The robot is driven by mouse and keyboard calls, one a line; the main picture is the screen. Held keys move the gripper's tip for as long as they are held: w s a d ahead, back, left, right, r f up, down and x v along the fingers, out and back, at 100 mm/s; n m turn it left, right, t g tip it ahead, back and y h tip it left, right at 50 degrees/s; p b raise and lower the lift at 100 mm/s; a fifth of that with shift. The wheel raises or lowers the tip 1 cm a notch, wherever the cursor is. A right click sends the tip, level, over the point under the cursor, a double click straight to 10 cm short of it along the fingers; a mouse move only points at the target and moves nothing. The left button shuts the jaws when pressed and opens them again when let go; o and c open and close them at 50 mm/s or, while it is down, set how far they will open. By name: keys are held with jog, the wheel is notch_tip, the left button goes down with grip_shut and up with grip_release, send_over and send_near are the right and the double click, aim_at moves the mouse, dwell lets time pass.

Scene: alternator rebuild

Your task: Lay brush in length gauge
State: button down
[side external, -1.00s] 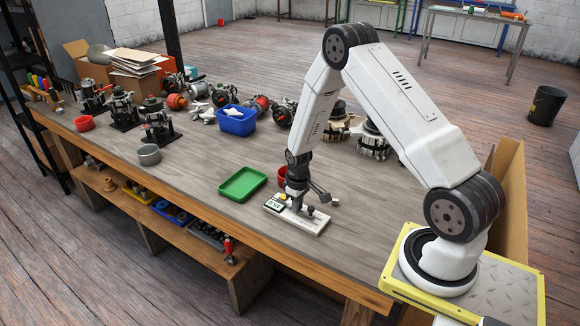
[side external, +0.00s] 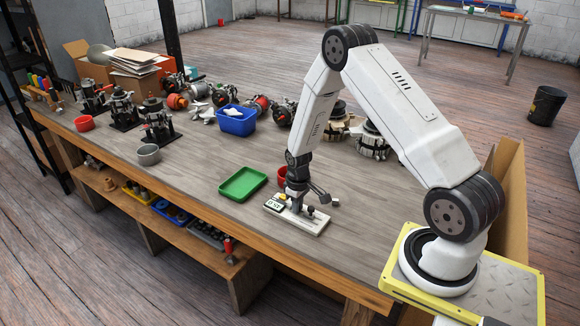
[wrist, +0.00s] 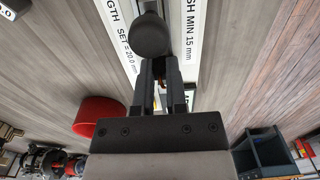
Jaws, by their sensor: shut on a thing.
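The length gauge (side external: 310,220) is a pale flat block with a small display at its left end, lying near the front edge of the bench. In the wrist view the gauge (wrist: 196,40) carries printed length labels on both sides of its channel. My gripper (side external: 297,208) points down over the middle of the gauge, very close to it. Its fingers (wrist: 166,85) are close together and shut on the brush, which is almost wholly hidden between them. A dark rounded knob (wrist: 150,35) covers the channel just beyond the fingertips. I cannot tell whether the brush touches the gauge.
A green tray (side external: 243,184) lies left of the gauge. A red cup (side external: 282,174) stands close behind my gripper and also shows in the wrist view (wrist: 98,116). The bench front is clear.

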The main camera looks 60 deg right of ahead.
jog(key=c, duration=0.6)
grip_release()
jog(key=shift+r, duration=0.1)
jog(key=shift+r, duration=3.85)
jog(key=s+a+r+t, duration=0.1)
jog(key=s+a+r, duration=0.2)
jog(key=a+r, duration=0.1)
jog(key=s+a+r, duration=0.4)
jog(key=a, duration=0.3)
jog(key=s+a+r+t, duration=0.1)
jog(key=s+a+r, duration=0.2)
jog(key=a, duration=0.3)
jog(key=shift+s+r+n+t, duration=0.15)
jog(key=shift+r+n+t, duration=0.15)
jog(key=shift+r, duration=0.2)
